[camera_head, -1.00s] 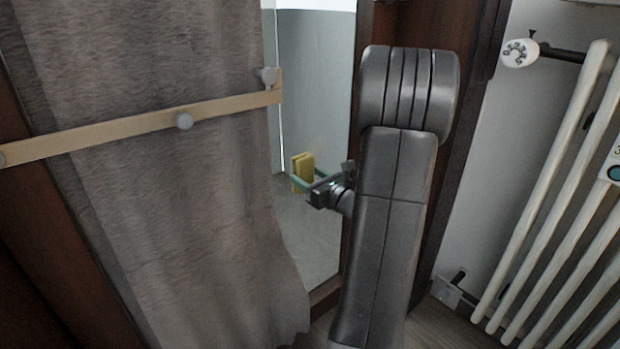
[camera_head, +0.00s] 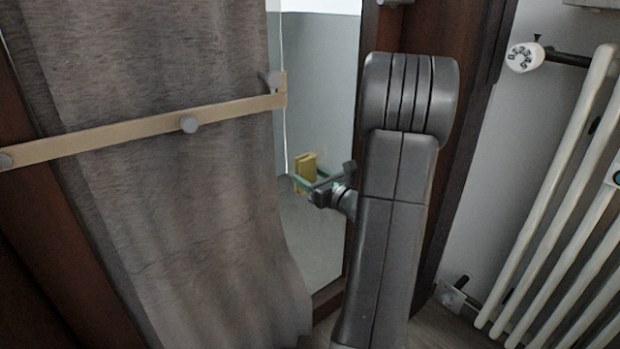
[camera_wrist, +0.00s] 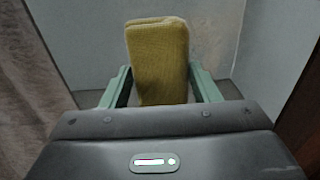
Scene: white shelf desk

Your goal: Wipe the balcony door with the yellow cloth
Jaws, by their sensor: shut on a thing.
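The yellow cloth (camera_head: 306,172) is a folded upright block at the end of my arm in the head view. My gripper (camera_head: 303,184) has green fingers and is shut on it. In the wrist view the cloth (camera_wrist: 158,62) stands up between the two green fingers of my gripper (camera_wrist: 160,92). The balcony door's glass pane (camera_head: 318,100) shows between the curtain and the dark brown frame. The cloth is in front of the pane's lower half. I cannot tell whether it touches the glass.
A grey-brown curtain (camera_head: 170,220) covers the left part of the door. A pale wooden bar (camera_head: 110,137) with round knobs runs across it. A white radiator (camera_head: 550,190) stands at the right. The dark door frame (camera_head: 470,110) is behind my arm.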

